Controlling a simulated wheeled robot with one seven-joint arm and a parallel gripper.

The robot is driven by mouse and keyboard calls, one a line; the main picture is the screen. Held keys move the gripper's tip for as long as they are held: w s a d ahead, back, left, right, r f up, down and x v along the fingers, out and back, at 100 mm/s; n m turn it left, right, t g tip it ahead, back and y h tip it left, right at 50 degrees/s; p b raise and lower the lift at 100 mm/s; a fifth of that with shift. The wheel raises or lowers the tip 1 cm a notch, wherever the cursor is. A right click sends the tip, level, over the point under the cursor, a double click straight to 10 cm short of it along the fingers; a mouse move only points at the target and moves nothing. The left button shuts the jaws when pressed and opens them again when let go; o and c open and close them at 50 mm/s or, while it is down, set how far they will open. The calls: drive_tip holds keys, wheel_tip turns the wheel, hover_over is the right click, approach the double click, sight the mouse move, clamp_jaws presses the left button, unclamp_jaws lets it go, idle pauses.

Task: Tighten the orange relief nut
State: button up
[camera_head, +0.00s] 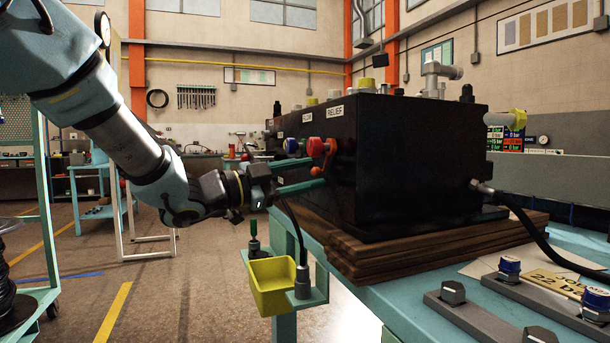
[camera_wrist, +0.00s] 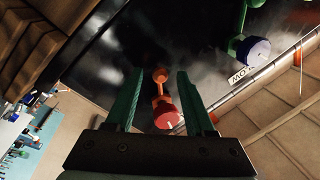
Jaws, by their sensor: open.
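The black block (camera_head: 415,150) carries a RELIEF label on its front edge. Below that label is an orange fitting (camera_head: 331,150) with a red cap (camera_head: 316,147). In the wrist view the orange fitting (camera_wrist: 160,85) and its red cap (camera_wrist: 167,119) show between my green fingers, with a gap visible on both sides.
A blue-capped fitting (camera_head: 290,145) sits beside the red cap; it shows at upper right in the wrist view (camera_wrist: 250,48). The block stands on stacked wooden boards (camera_head: 430,245). A yellow bin (camera_head: 272,286) hangs at the bench edge below my gripper. A black hose (camera_head: 535,230) runs off right.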

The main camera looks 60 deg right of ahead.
drive_tip(key=shift+a, duration=0.1)
drive_tip(key=b+v, duration=0.1)
drive_tip(key=v, duration=0.9)
drive_tip(key=shift+a, duration=0.35)
drive_tip(key=shift+w, duration=0.15)
